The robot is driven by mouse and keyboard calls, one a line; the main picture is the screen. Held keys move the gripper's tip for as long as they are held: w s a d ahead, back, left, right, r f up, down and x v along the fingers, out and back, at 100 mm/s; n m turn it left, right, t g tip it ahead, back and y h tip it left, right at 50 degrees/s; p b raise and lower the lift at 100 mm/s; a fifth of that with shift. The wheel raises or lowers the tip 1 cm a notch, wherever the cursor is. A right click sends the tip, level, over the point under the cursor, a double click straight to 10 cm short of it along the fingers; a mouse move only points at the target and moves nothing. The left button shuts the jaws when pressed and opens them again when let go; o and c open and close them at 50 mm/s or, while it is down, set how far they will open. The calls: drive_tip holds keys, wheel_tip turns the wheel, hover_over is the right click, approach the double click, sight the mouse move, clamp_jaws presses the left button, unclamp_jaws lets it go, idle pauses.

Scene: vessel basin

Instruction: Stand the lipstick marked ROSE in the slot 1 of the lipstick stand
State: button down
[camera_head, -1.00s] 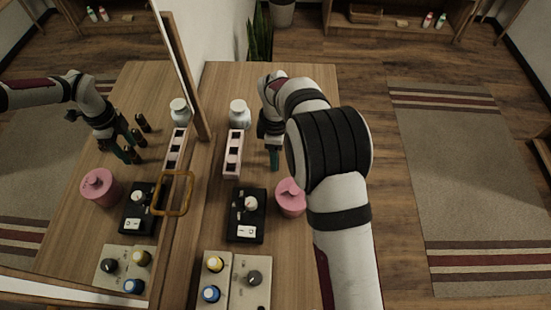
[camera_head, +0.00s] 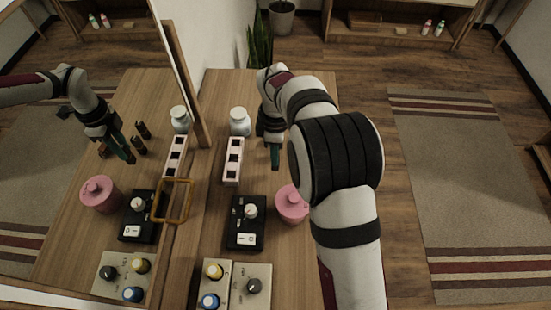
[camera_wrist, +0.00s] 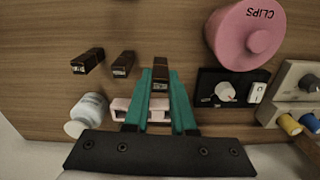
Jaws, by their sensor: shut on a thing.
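My gripper (camera_wrist: 160,84) has teal fingers shut on a dark brown lipstick (camera_wrist: 160,72); its small label is too small to read. Two other dark lipsticks, one at the left (camera_wrist: 88,61) and one nearer the gripper (camera_wrist: 123,63), stand apart from it in the wrist view. The pale pink lipstick stand (camera_head: 233,164) has dark square slots in a row, with nothing seen standing in them. In the head view my gripper (camera_head: 275,155) is just right of the stand. In the wrist view the stand (camera_wrist: 121,108) is partly hidden behind the fingers; its slot numbers cannot be read.
A white jar (camera_head: 240,122) stands beyond the stand. A black switch box (camera_head: 246,222) and a pink CLIPS pot (camera_head: 291,205) are on the near side. A panel with knobs (camera_head: 235,287) lies nearer still. A mirror (camera_head: 187,85) stands along the left.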

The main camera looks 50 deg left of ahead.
drive_tip(key=w+d+r, duration=0.6)
drive_tip(key=d+r, duration=0.2)
drive_tip(key=d, duration=0.2)
drive_tip(key=m, duration=1.7)
approach(228, 165)
drive_tip(key=d+f, duration=0.1)
drive_tip(key=d, duration=0.2)
drive_tip(key=shift+s+a+f, duration=0.1)
drive_tip(key=shift+s+f, duration=0.1)
drive_tip(key=shift+f, duration=0.5)
drive_tip(key=shift+s+d+f, duration=0.1)
drive_tip(key=shift+s+f, duration=0.1)
drive_tip(key=shift+f, duration=0.55)
drive_tip(key=shift+s+a+f, duration=0.1)
drive_tip(key=shift+s+f, duration=0.1)
drive_tip(key=shift+f, duration=0.5)
drive_tip(key=shift+f, duration=0.1)
drive_tip(key=c, duration=0.7)
unclamp_jaws()
drive_tip(key=shift+c, duration=0.2)
